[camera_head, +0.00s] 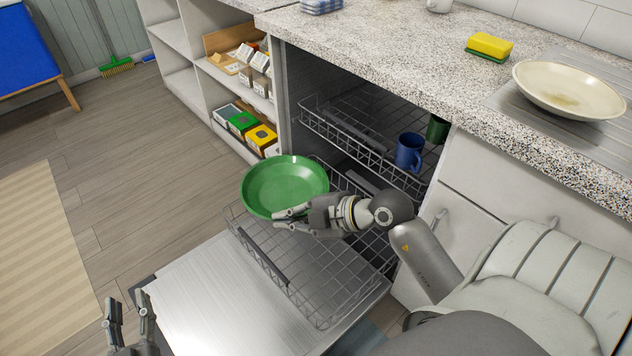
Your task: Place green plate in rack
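The green plate (284,185) is a round, shallow dish, tilted slightly, its inside facing up. It is above the far left part of the pulled-out lower dishwasher rack (318,292). My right gripper (284,218) is at the plate's near rim, with its fingers closed on it. Part of that rim is hidden by the fingers. My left gripper (130,304) is at the lower left, left of the open dishwasher door (215,305), with its fingers apart and empty.
The upper rack (345,140) holds a blue mug (409,152) and a dark green mug (437,129). The counter (400,45) above carries a cream plate (569,90) and a yellow sponge (489,45). Shelves with boxes (243,121) stand behind. The lower rack's visible front is empty.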

